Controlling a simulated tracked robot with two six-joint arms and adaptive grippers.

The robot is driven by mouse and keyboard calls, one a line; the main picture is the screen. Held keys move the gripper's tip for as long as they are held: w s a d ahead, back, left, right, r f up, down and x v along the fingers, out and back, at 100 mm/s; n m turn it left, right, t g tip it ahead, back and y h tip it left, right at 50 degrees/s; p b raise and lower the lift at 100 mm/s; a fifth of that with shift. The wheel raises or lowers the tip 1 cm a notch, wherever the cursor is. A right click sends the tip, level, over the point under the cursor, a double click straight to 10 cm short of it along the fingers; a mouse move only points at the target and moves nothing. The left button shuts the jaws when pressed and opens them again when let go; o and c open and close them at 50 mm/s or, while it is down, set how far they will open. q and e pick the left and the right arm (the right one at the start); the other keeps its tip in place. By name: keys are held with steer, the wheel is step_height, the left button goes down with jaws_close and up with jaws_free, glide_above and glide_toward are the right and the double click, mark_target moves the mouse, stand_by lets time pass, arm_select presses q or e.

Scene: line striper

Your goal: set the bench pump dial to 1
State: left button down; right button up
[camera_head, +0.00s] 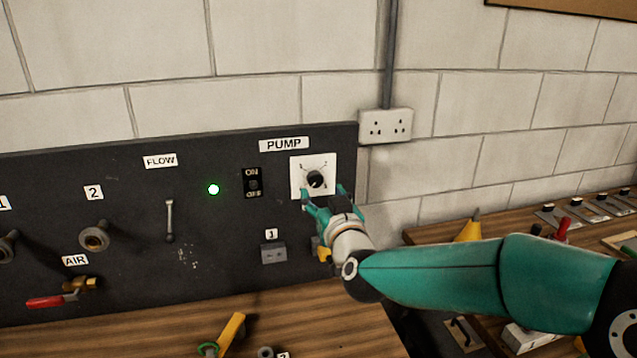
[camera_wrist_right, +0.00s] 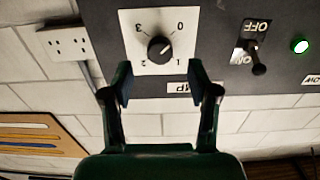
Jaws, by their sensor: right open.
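The pump dial is a black round knob (camera_head: 316,179) on a white square plate (camera_head: 301,163), under the PUMP label on the dark panel. In the right wrist view, the knob (camera_wrist_right: 160,49) shows face on, with the numbers 0, 1, 2 and 3 around it. The picture is turned over there. A light mark shows on the knob, but I cannot tell for certain which number it points to. My right gripper (camera_head: 322,192) is open in front of the plate's lower part, its fingers (camera_wrist_right: 160,82) spread either side of the knob and apart from it. My left gripper is out of view.
Left of the dial are an ON/OFF switch (camera_head: 253,183) and a lit green lamp (camera_head: 213,189). A wall socket (camera_head: 386,126) is at the upper right. A small grey block (camera_head: 273,253) sits below on the panel. A wooden bench (camera_head: 300,320) lies beneath.

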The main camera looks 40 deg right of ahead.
mark_target(317, 183)
steer(key=p+x, duration=0.1)
steer(key=x, duration=0.4)
steer(key=shift+s, duration=0.1)
